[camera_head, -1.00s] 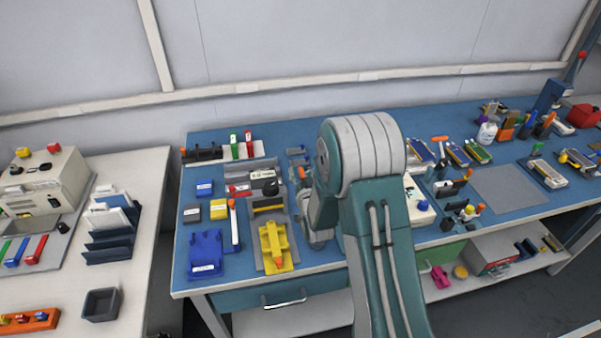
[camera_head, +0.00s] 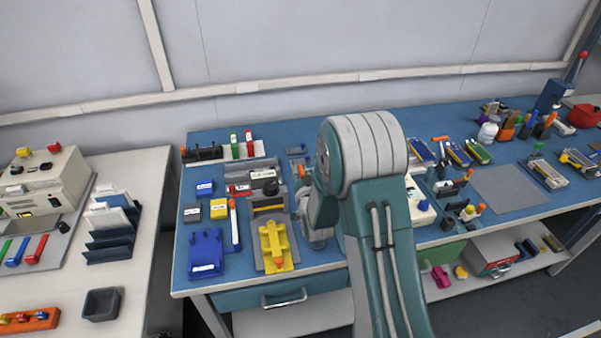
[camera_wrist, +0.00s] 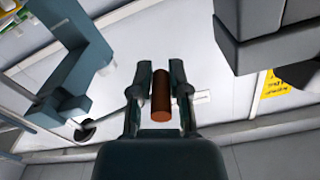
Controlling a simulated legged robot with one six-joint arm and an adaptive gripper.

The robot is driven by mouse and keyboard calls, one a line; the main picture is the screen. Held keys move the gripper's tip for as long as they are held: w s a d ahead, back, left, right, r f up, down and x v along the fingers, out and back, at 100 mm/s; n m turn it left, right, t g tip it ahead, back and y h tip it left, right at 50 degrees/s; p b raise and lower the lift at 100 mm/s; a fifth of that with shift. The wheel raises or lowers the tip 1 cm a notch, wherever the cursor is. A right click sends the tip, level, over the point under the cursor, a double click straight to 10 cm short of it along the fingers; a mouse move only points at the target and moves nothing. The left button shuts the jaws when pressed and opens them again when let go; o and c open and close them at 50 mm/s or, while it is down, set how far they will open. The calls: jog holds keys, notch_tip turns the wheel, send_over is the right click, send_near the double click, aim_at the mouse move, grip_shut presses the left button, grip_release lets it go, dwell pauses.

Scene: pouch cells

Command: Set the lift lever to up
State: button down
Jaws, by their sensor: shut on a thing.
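In the wrist view, my gripper (camera_wrist: 161,70) has its two dark fingers on either side of a brown-orange cylindrical grip (camera_wrist: 161,104), and it is shut on it. The grip looks like the lift lever's handle. A thin grey rod (camera_wrist: 112,112) runs left from near the gripper to a dark round fitting (camera_wrist: 86,131); whether it joins the grip is hidden. In the head view, my arm covers the gripper and most of the lever. A small orange piece (camera_head: 302,170) shows just left of the arm. The lever's up or down position cannot be read.
The blue bench (camera_head: 330,262) holds a yellow fixture (camera_head: 273,240), a blue block (camera_head: 206,252) and many small parts left of my arm. In the wrist view, a blue-grey bracket (camera_wrist: 70,50) stands left and a dark grey block (camera_wrist: 262,35) stands close at upper right.

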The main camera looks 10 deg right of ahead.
notch_tip(320, 180, up, 3)
jog(key=m, duration=0.3)
jog(key=shift+a+m, duration=0.1)
jog(key=shift+m, duration=0.3)
jog(key=shift+d+r+m, duration=0.15)
jog(key=shift+r+m, duration=0.35)
jog(key=shift+m, duration=0.35)
jog(key=shift+d+r+m, duration=0.1)
jog(key=shift+r+m, duration=0.35)
jog(key=shift+m, duration=0.4)
jog(key=shift+d+r, duration=0.1)
jog(key=shift+r, duration=0.05)
jog(key=c, duration=0.6)
grip_release()
jog(key=shift+d, duration=0.2)
